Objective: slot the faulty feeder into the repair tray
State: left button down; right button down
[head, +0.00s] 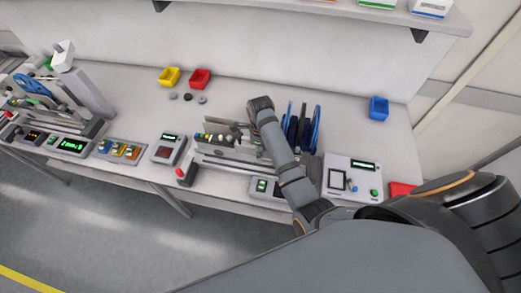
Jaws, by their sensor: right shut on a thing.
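My right arm reaches in from the lower right over the bench. My right gripper (243,130) is at the middle machine, partly hidden by its own wrist, and is shut on a grey, flat feeder (222,130). The feeder is at or just above the machine's feeder row; I cannot tell if it touches. A fault mark on it is too small to make out. A red tray-like thing (401,188) shows at the right, partly covered by my arm; I cannot tell if it is the repair tray. My left gripper is not in view.
Blue reels (315,130) stand right of my wrist. A white box with a screen (352,178) is on the right. Yellow (169,77), red (200,79) and blue (378,108) bins stand at the back. Another machine (50,110) is on the left. A shelf (400,14) hangs above.

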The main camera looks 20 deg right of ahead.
jog(key=shift+w+a, duration=0.25)
jog(key=shift+a, duration=0.05)
dwell(0.4)
jog(key=shift+w+a, duration=0.15)
jog(key=shift+a, duration=0.15)
jog(key=shift+w+a, duration=0.35)
jog(key=shift+a, duration=0.1)
jog(key=c, duration=1.1)
grip_release()
notch_tip(320, 180, up, 8)
jog(key=shift+f, duration=0.2)
